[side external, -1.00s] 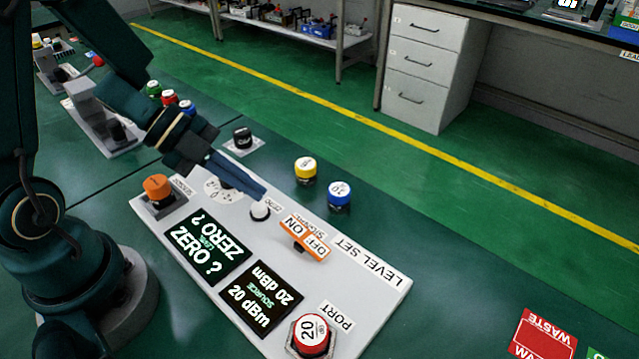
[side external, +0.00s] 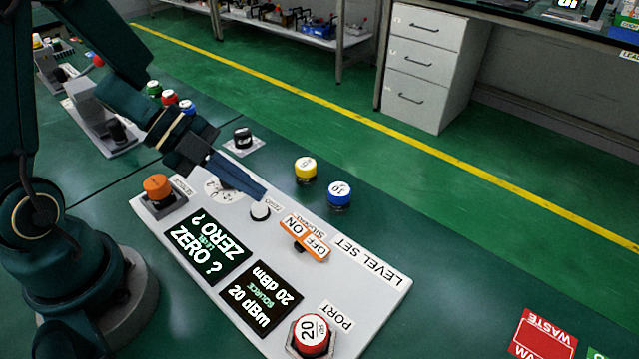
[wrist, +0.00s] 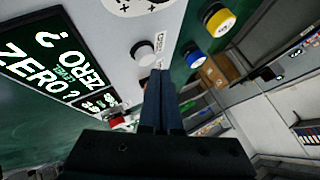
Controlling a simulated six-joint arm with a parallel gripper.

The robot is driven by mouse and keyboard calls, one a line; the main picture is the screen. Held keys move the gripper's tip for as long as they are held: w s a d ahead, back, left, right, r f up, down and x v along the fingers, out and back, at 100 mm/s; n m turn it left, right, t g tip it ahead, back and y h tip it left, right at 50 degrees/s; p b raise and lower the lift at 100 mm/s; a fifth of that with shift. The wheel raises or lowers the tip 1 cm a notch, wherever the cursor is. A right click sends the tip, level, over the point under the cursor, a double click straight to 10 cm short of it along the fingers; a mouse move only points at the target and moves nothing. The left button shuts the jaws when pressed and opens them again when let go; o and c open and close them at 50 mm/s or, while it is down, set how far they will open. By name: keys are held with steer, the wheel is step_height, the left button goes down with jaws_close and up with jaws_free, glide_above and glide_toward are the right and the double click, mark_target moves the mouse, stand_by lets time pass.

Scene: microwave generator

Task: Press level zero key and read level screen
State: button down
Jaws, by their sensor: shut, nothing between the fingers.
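The white zero key (side external: 260,211) is a small round button on the white level set panel (side external: 375,290). My gripper (side external: 262,192) is shut and empty, its fingertips just above and behind the key in the side view. In the wrist view the key (wrist: 143,53) shows beside the tips of my gripper (wrist: 160,72); whether they touch is unclear. The level screen (side external: 207,246) reads "ZERO ?" with small green "LEVEL" text; it also shows in the wrist view (wrist: 45,60). The source screen (side external: 260,298) reads "20 dBm".
An orange on/off switch (side external: 305,238) stands right of the key. A red-capped "20" piece (side external: 311,334) sits at the port. An orange knob (side external: 157,187) is at the left. Yellow (side external: 305,170) and blue (side external: 339,194) caps stand behind the panel.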

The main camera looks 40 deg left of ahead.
mark_target(252, 205)
steer(key=shift+f, duration=0.15)
steer(key=shift+f, duration=0.25)
steer(key=shift+f, duration=0.55)
stand_by(0.5)
steer(key=shift+r, duration=1)
steer(key=shift+r, duration=2.5)
steer(key=shift+d, duration=0.1)
